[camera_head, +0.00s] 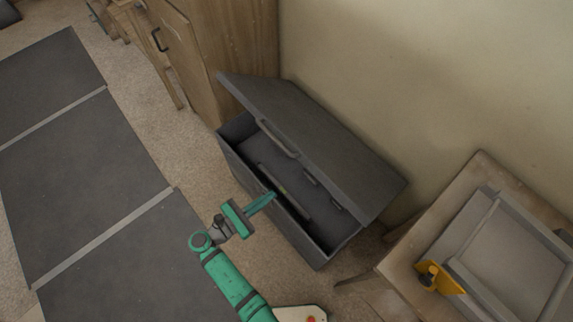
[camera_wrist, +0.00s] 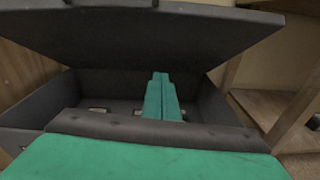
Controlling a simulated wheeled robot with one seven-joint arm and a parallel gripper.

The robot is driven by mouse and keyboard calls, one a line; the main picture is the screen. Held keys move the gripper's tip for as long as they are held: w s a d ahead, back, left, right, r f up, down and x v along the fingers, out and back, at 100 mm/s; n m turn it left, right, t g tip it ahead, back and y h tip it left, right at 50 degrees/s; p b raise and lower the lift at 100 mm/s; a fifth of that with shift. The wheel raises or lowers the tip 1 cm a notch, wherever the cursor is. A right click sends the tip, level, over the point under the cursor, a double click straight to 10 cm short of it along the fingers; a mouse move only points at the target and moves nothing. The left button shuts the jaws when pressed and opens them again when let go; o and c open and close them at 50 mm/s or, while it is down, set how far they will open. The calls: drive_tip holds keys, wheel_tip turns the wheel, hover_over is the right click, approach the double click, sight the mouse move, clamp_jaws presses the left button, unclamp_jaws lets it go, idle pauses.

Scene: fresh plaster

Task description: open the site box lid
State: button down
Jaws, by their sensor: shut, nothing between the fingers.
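The dark grey site box (camera_head: 231,157) stands on the floor against the wall, and its inside shows. Its lid (camera_head: 320,137) is raised part way and slants over the box, with a handle along its front edge. My green gripper (camera_head: 273,196) is shut and empty, its fingertips at the box's front rim, under the raised lid edge. In the wrist view, my fingers (camera_wrist: 161,97) point into the open box (camera_wrist: 215,104), with the lid (camera_wrist: 150,35) above them. I cannot tell whether the fingers touch the lid or the rim. A long thin item lies inside the box.
A wooden cabinet (camera_head: 222,45) stands close behind the box at the left. A wooden table (camera_head: 487,172) with a grey tray (camera_head: 489,225) and a yellow item (camera_head: 441,279) stands at the right. Dark mats (camera_head: 85,185) cover the floor at the left.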

wheel_tip(320, 180, up, 4)
drive_tip(key=a+f+n+t+h, duration=0.1)
drive_tip(key=a+t+h, duration=0.1)
drive_tip(key=a, duration=0.1)
drive_tip(key=r+x, duration=0.2)
drive_tip(key=x, duration=1.1)
drive_tip(key=shift+s+r, duration=0.15)
drive_tip(key=shift+r, duration=0.25)
